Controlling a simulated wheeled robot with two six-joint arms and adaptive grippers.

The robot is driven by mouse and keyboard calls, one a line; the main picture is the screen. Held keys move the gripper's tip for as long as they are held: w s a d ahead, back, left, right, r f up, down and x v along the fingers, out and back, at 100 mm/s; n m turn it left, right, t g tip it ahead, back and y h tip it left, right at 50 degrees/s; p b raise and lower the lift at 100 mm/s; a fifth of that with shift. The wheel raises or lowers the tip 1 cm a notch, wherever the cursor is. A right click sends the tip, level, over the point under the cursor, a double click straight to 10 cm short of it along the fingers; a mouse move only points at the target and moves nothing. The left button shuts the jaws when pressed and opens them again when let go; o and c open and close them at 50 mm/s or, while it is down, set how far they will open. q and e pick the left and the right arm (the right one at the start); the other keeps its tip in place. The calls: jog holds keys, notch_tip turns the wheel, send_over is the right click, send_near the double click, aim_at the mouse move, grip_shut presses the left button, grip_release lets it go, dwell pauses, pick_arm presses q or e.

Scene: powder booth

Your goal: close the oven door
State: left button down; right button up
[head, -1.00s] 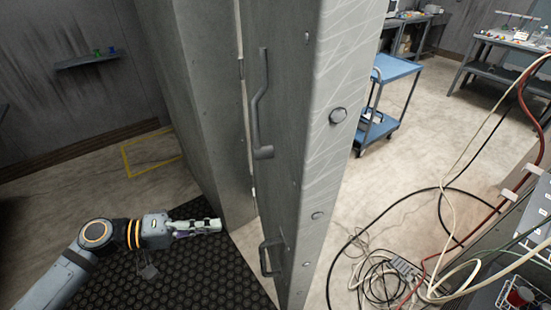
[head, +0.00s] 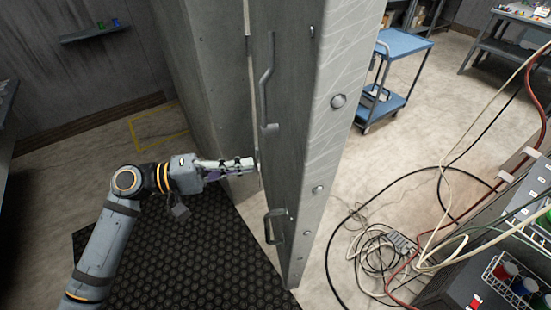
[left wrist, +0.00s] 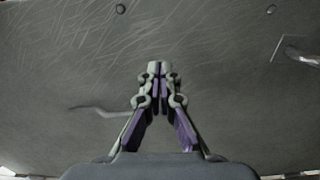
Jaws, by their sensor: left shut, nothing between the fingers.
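The oven door (head: 285,190) is a tall grey metal slab standing in the middle of the head view, with a bent upper handle (head: 266,85) and a smaller lower handle (head: 273,227) on its left face. A narrow light gap shows between it and the grey oven body (head: 208,90). My left gripper (head: 252,163) is shut and empty, its tips at or very near the door's face between the two handles; contact is hard to tell. In the left wrist view the shut fingers (left wrist: 159,68) point at the scratched door face (left wrist: 225,60). My right gripper is not in view.
A black studded mat (head: 180,260) lies under my left arm. Tangled cables (head: 375,250) lie on the floor at right, beside a wire basket (head: 515,280). A blue cart (head: 400,45) stands behind the door, with clear floor around it.

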aim_at(290, 159)
pick_arm(q)
jog(key=p+x, duration=0.2)
jog(key=x, duration=0.4)
jog(key=shift+w+d+r+p, duration=0.1)
jog(key=shift+d+r+p, duration=0.1)
jog(key=shift+d+p, duration=0.15)
jog(key=shift+d+f, duration=0.15)
jog(key=shift+d, duration=0.2)
